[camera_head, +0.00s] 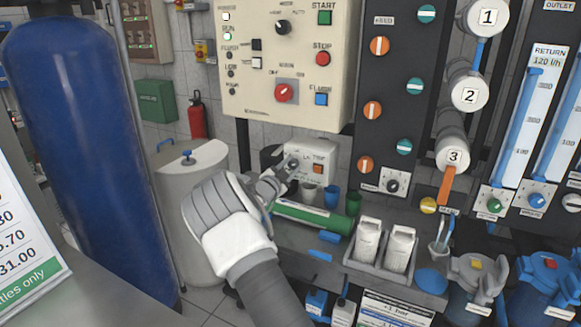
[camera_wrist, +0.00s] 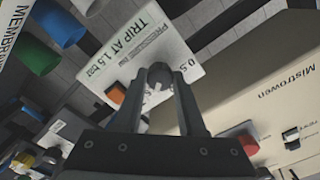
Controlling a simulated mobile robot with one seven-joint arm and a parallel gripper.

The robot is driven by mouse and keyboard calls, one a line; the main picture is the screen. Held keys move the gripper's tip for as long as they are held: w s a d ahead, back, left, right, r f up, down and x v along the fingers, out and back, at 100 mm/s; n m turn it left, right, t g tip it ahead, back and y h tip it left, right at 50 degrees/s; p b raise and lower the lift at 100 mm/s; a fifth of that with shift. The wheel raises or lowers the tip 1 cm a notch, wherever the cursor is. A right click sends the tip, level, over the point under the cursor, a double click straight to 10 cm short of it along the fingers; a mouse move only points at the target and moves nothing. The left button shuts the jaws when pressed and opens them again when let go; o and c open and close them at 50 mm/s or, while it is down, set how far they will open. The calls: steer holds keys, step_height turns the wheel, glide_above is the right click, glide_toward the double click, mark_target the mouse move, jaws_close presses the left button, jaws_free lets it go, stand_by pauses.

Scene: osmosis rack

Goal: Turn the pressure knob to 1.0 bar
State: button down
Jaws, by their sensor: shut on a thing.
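A small white pressure box (camera_head: 318,150) sits low beneath the large cream control panel. In the wrist view the box face (camera_wrist: 128,42) is tilted and carries the print "TRIP AT 1.5 bar" and a "0.5" mark. The grey pressure knob (camera_wrist: 158,84) is on this face. My gripper (camera_wrist: 160,76) is shut on the knob, with one finger on each side. In the head view my gripper (camera_head: 284,172) reaches the left part of the box and covers most of the knob. The knob's pointer and exact setting cannot be read.
An orange button (camera_head: 318,169) is beside the knob, also seen in the wrist view (camera_wrist: 116,93). Several coloured cups (camera_head: 332,196) and a green cylinder (camera_head: 312,217) are just below. The cream panel (camera_head: 262,60) with switches is above; a white tank (camera_head: 190,215) stands left.

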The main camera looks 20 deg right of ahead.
steer(key=n+p, duration=0.2)
steer(key=n, duration=0.3)
steer(key=shift+r+n, duration=0.1)
steer(key=shift+n, duration=0.3)
steer(key=n+p, duration=0.2)
steer(key=n, duration=0.2)
steer(key=shift+n, duration=0.4)
steer(key=c, duration=0.5)
jaws_free()
steer(key=p+v, duration=0.1)
steer(key=v, duration=1.6)
steer(key=shift+s+a, duration=0.2)
